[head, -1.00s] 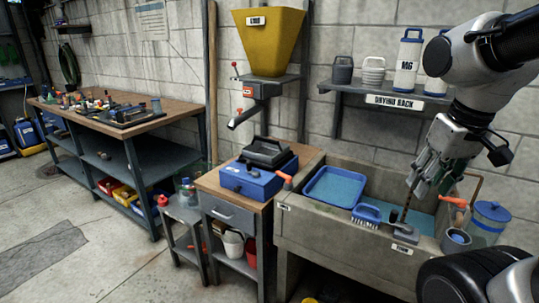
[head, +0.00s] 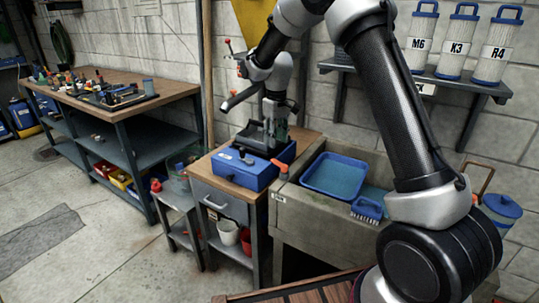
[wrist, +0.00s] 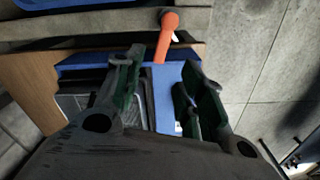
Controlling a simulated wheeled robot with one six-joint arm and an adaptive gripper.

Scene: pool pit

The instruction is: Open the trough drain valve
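The concrete trough (head: 315,215) stands right of the wooden-topped cabinet. An orange handle (head: 281,167) sits at its left end, beside the blue box (head: 243,172). I cannot tell from labels which is the drain valve. My gripper (head: 276,138) is over the blue box, left of the near orange handle. In the wrist view my gripper (wrist: 163,78) is open and apparently empty. The orange handle (wrist: 167,35) shows beyond the fingertips, between their lines; contact is not visible.
A shelf (head: 420,80) with labelled canisters is above. Open floor lies left.

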